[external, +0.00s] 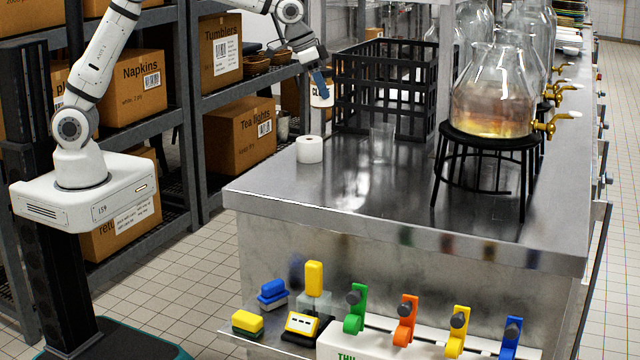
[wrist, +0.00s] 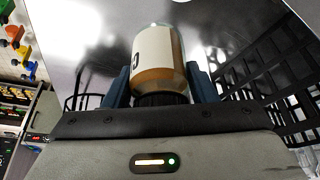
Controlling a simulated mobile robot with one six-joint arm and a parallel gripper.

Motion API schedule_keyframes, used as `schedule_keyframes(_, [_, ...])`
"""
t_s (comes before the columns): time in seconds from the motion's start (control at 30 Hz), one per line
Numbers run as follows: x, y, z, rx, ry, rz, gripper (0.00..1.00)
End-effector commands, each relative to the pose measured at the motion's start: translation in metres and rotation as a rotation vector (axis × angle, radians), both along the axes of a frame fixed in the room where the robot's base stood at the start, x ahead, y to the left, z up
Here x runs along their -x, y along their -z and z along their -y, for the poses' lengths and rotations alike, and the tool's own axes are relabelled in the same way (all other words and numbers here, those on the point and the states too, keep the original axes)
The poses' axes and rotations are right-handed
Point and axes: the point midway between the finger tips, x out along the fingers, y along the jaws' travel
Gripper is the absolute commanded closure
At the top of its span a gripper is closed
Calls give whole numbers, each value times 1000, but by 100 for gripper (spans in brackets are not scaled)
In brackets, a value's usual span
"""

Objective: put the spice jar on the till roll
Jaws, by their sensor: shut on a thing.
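The spice jar (external: 321,99) has a pale label and amber contents. My gripper (external: 319,84) is shut on it, over the far left end of the counter, beside the black crate. In the wrist view the jar (wrist: 158,52) sits between the two blue fingers of my gripper (wrist: 160,84), its dark cap toward the palm. The till roll (external: 309,150) is a short white cylinder standing on end on the counter. In the external picture the jar shows above and slightly right of it, apart from it. I cannot make out the till roll in the wrist view.
The black open crate (external: 384,85) stands close right of the jar. A clear glass (external: 382,143) stands on the steel counter (external: 340,185) in front of it. A large glass dispenser (external: 492,95) on a black stand is further right. Shelves with boxes (external: 240,135) line the left.

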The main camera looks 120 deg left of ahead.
Motion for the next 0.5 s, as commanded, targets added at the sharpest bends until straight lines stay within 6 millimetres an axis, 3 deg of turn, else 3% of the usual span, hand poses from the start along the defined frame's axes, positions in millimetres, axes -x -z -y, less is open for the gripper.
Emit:
schedule_keyframes(0.1, [30,-4,-15,0,-41,2,78])
schedule_keyframes(0.2, [43,-5,-21,0,-57,1,78])
schedule_keyframes(0.5, [48,43,-22,2,-62,-2,78])
